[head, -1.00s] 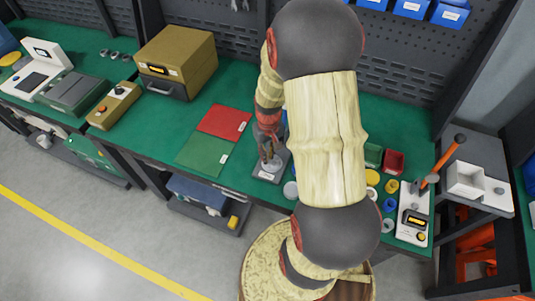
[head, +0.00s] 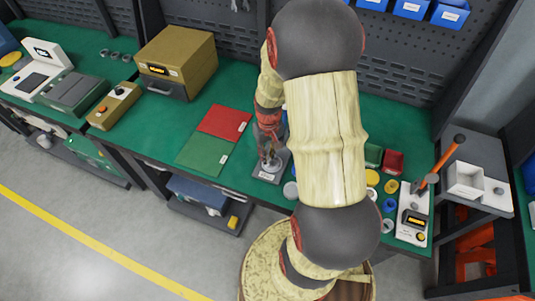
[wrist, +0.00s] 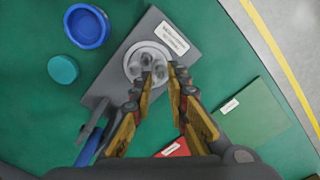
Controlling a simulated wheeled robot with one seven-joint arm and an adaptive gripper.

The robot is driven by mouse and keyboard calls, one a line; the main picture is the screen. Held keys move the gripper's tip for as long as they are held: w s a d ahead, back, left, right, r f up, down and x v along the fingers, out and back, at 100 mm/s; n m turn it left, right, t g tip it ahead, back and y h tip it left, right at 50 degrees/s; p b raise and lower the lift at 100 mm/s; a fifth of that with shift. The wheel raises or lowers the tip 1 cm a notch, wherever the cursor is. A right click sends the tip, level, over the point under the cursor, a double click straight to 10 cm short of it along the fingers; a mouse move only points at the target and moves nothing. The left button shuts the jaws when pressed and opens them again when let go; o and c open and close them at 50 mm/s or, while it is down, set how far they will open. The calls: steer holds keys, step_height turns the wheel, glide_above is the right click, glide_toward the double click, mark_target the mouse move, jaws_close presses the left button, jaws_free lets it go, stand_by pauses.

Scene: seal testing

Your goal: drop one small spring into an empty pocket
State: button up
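A grey fixture block (wrist: 190,29) with a white label lies on the green bench. It carries a round metal disc (wrist: 131,66) with several dark pockets. The block also shows in the head view (head: 263,176). My gripper (wrist: 160,79) is over the near part of the disc, with its tips apart and a gap between them. In the head view my gripper (head: 269,158) is low over the block, partly hidden by its own wrist. I make out no spring clearly between the tips. What each pocket holds is too small and partly hidden to tell.
A blue round dish (wrist: 87,27) and a teal cap (wrist: 63,69) lie beside the block. A red mat (head: 224,121) and a green mat (head: 204,151) lie left of it. Small bins, rings and a tester (head: 412,222) stand to the right behind my arm.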

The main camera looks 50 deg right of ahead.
steer(key=shift+r+p, duration=1.25)
steer(key=shift+r, duration=0.4)
steer(key=shift+o, duration=0.4)
steer(key=o, duration=0.4)
steer(key=shift+o, duration=0.4)
steer(key=shift+r+p, duration=1.2)
steer(key=shift+r, duration=0.25)
